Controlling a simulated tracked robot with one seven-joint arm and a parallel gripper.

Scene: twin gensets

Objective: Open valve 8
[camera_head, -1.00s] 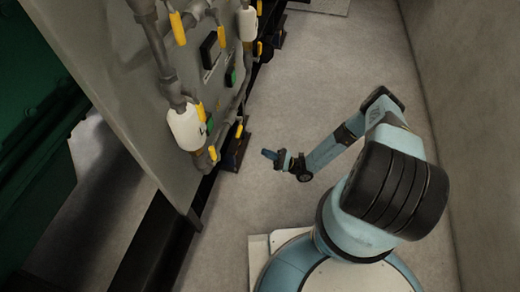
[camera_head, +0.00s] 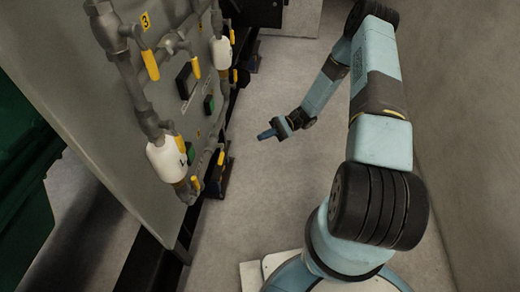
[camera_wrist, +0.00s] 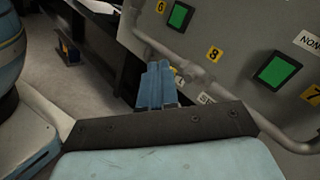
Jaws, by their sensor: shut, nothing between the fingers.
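My gripper (camera_head: 267,134) is shut and empty, in the open air right of the panel in the head view. Its blue fingers (camera_wrist: 157,82) show in the wrist view, in front of a grey pipe. A yellow tag (camera_wrist: 214,54) that seems to read 8 is on the panel right of the fingers. A small yellow part (camera_wrist: 173,69) shows just beside the fingers; it may be a valve handle, mostly hidden. In the head view several yellow valve handles are on the pipes, and I cannot tell which is valve 8.
The grey panel (camera_head: 75,75) carries pipes, white cylinders (camera_head: 167,158) and green buttons (camera_wrist: 277,71). Tags 6 (camera_wrist: 161,6) and 7 (camera_wrist: 313,95) flank the wrist view.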

